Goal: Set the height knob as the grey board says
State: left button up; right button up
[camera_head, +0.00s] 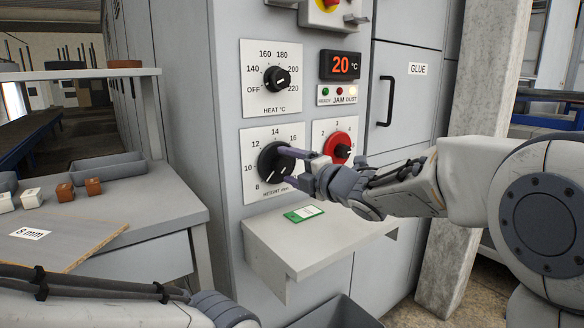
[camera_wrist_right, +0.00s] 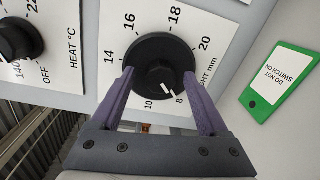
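The black height knob (camera_head: 272,162) is on a white dial plate on the grey cabinet, below the heat dial. It also shows in the right wrist view (camera_wrist_right: 160,50), where its white mark points close to the 8. My right gripper (camera_head: 287,166) is at the knob, with one purple finger on either side of it in the right wrist view (camera_wrist_right: 159,72). The fingers are spread; I cannot tell whether they touch the rim. A grey-topped board (camera_head: 75,240) with a brown edge lies on the left bench, labelled "8 mm". My left arm crosses the bottom left; its fingers are not visible.
A red knob (camera_head: 338,147) is just right of the height knob, partly behind my right gripper. A heat knob (camera_head: 277,79) is above. A shelf (camera_head: 310,240) below holds a green "do not switch on" card (camera_head: 303,214).

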jog(key=shift+s, duration=0.1)
jog(key=p+v, duration=0.1)
jog(key=v, duration=0.9)
jog(key=shift+s+d, duration=0.1)
